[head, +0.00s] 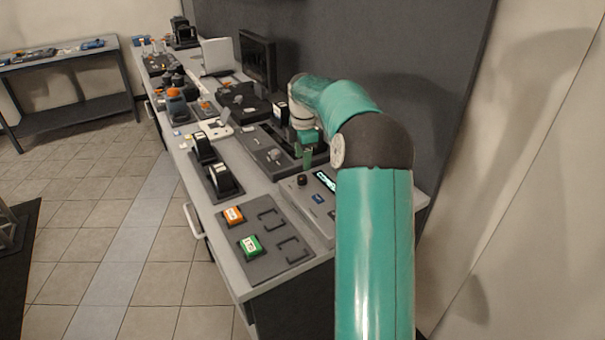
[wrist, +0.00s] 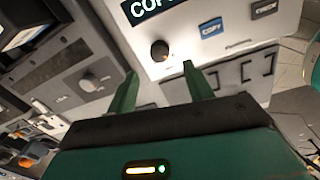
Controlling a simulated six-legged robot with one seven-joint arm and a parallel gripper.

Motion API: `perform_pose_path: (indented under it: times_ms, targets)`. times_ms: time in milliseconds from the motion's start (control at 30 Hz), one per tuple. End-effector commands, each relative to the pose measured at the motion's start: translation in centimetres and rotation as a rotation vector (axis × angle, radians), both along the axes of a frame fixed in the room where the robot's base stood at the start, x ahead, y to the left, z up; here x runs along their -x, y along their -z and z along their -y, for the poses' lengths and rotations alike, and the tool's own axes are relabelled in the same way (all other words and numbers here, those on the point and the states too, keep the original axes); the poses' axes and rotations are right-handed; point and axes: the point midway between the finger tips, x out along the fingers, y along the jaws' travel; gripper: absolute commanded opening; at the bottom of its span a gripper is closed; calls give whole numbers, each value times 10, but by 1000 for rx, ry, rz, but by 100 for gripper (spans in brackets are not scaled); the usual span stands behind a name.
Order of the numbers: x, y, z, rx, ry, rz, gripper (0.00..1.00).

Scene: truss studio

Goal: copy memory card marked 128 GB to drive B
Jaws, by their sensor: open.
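My gripper (head: 306,155) is open and empty above the bench. In the wrist view its two green fingers (wrist: 160,70) are apart, with nothing between them. The copy console (head: 325,182) has a lit display, a black knob (wrist: 160,50), a blue COPY button (wrist: 212,28) and a darker button beside it. In the wrist view the knob lies just beyond the fingertips; I cannot tell whether they touch it. An orange block (head: 233,216) and a green block (head: 250,245) with pale labels sit on the grey mat (head: 268,265). I cannot read a 128 GB mark or a drive letter.
Two black units (head: 220,182) stand in a dark tray left of the console. A grey device with a knob (head: 272,155) sits behind it. A monitor (head: 257,60) and more equipment fill the far bench.

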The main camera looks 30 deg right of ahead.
Motion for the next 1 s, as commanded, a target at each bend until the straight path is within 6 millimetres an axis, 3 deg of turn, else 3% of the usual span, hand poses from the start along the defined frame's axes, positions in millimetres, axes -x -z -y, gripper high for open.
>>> perform_pose_path:
  times_ms: [200, 333, 733, 767, 900, 1000]
  targets:
    - [-3, 44, 1, -2, 1, -1, 52]
    - [-5, 61, 2, -1, 2, -1, 52]
    - [-7, 72, 3, 0, 2, 2, 52]
    - [-7, 72, 3, 0, 2, 2, 50]
    - [-7, 72, 3, 0, 2, 1, 22]
    - [-7, 72, 3, 0, 2, 1, 7]
